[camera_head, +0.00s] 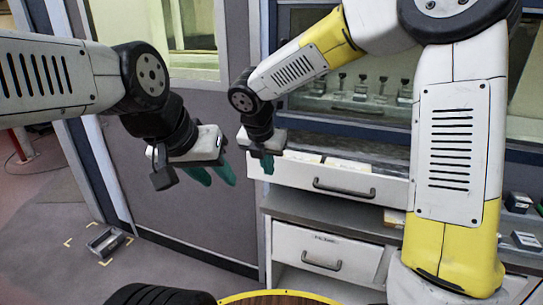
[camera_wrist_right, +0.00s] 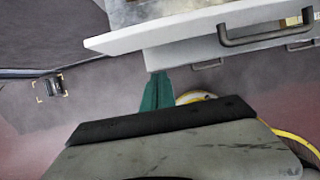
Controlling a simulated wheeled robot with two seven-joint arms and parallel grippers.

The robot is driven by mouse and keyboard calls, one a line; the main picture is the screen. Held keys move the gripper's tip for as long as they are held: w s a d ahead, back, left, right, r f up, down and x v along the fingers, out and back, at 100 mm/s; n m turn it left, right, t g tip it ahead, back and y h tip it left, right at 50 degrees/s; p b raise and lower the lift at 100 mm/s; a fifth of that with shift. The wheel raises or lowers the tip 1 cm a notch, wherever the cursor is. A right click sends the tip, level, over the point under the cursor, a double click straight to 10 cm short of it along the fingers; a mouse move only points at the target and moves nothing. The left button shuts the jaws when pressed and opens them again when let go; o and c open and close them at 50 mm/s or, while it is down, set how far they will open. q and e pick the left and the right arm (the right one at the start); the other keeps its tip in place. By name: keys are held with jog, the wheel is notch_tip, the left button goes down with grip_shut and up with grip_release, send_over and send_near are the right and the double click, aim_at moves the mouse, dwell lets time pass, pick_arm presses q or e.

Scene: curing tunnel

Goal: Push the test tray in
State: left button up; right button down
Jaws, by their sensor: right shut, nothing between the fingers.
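The test tray (camera_head: 290,176) looks like a white drawer with a dark bar handle, standing out from the cabinet, with pale items inside. Its front panel and handle also show in the right wrist view (camera_wrist_right: 185,35). My right gripper (camera_head: 268,165) is shut and empty at the left end of the tray's front. In the right wrist view its green fingertips (camera_wrist_right: 157,88) are close to the panel's edge; I cannot tell whether they touch. My left gripper (camera_head: 212,174) is open and empty, in the air left of the tray, its green fingers apart.
A lower white drawer (camera_head: 325,255) with a handle sits below an open shelf. Behind the tray is a glazed window (camera_head: 350,85) with several small fixtures inside. A small grey object (camera_head: 105,242) lies on the floor within yellow corner marks. Floor at left is mostly clear.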

jog(key=x, duration=0.4)
send_over(278, 180)
jog(key=s, duration=0.2)
jog(key=shift+s+a+f, duration=0.1)
jog(key=shift+a+f, duration=0.2)
